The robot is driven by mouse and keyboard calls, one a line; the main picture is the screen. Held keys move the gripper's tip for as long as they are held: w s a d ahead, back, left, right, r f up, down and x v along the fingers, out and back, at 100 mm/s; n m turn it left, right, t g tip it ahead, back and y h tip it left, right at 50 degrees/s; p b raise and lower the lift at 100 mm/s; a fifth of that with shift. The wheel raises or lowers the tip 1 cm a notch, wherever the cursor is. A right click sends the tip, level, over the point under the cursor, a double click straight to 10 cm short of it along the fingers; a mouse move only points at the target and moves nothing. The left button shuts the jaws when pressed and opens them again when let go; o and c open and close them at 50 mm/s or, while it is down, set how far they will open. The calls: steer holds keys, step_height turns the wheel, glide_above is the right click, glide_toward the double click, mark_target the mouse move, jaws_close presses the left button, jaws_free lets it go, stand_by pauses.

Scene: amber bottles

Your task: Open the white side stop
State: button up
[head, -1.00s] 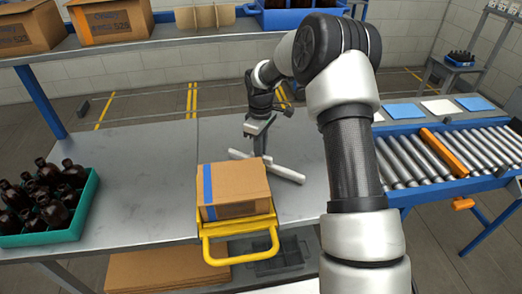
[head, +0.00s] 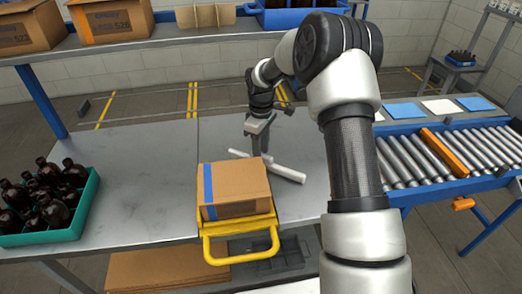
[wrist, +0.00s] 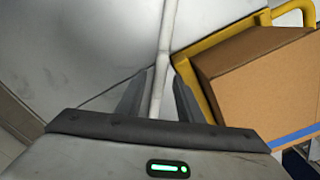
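The white side stop (head: 287,174) is a long pale bar lying slantwise on the grey bench, behind the cardboard box. My gripper (head: 258,148) points down at the middle of the bar and hides part of it. In the wrist view the bar (wrist: 166,50) runs up between the two dark fingers of my gripper (wrist: 160,85). A narrow gap seems to show on each side of the bar, so the fingers look open around it. Whether either finger touches it is hard to tell.
The cardboard box (head: 232,185) sits in a yellow frame (head: 240,258) at the bench's front edge, close to the bar. A teal crate (head: 85,205) of dark bottles stands at the left. A roller conveyor (head: 400,160) lies to the right. The bench (head: 140,165) between crate and box is clear.

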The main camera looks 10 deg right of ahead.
step_height(320, 180, up, 17)
steer(key=shift+p, duration=0.4)
steer(key=shift+r, duration=0.1)
steer(key=shift+c, duration=0.6)
